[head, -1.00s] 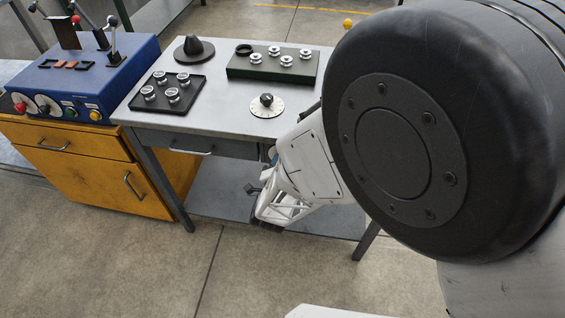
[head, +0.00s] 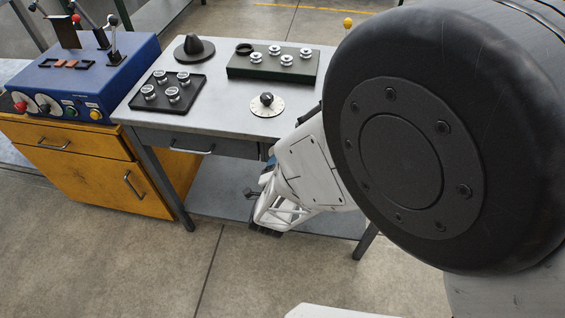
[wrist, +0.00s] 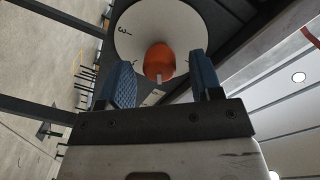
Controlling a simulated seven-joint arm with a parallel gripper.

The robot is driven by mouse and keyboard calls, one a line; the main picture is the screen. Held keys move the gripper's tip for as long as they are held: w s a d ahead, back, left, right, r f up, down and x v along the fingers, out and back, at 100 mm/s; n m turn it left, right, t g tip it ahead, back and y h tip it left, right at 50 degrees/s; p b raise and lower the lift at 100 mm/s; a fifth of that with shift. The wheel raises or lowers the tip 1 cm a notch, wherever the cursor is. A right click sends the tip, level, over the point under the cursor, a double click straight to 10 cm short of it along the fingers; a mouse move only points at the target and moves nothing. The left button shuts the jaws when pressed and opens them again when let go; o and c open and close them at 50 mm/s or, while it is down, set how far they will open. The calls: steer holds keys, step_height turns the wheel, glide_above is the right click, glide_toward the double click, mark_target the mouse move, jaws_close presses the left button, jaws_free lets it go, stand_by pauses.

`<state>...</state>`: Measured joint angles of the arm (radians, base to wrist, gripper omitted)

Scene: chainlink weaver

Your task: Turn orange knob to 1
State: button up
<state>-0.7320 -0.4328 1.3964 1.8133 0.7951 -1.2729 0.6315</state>
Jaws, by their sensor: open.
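In the wrist view an orange knob (wrist: 160,58) sits on a round white dial (wrist: 145,25) with black marks. One mark reads as a 3 at the dial's left; the others are too small or cut off to read surely. A pale pointer on the knob faces the bottom of the picture. My gripper (wrist: 161,68) is open, its blue fingers on either side of the knob, with a visible gap on each side. In the head view my gripper (head: 269,170) is at the front edge of the table, and the orange knob cannot be made out there.
The grey table (head: 222,105) carries a black tray (head: 160,104) of metal pieces, a green block (head: 235,70) with metal pieces, a dark cone (head: 193,46) and a white dial with a dark knob (head: 267,99). A blue control box (head: 95,75) stands left.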

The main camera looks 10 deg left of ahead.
steer(key=s, duration=0.6)
steer(key=shift+r, duration=0.1)
steer(key=shift+r, duration=0.1)
stand_by(0.6)
steer(key=w+r+n+g+y, duration=0.25)
steer(key=w+r, duration=0.35)
steer(key=r, duration=0.6)
steer(key=d+r+n+g+y, duration=0.25)
steer(key=d+r, duration=0.45)
steer(key=r, duration=0.6)
steer(key=s+d+r+n+g+h, duration=0.2)
steer(key=s+d+r+n+g, duration=0.15)
steer(key=s+d+r, duration=0.6)
steer(key=s+d+r+n+g+h, duration=0.2)
steer(key=s+d+r+g+h, duration=0.15)
steer(key=s+d+r, duration=0.6)
step_height(320, 180, down, 12)
steer(key=s+d+g, duration=0.1)
steer(key=d+g, duration=0.2)
steer(key=shift+s+r+y, duration=0.15)
steer(key=shift+r+y, duration=0.05)
steer(key=shift+y, duration=0.15)
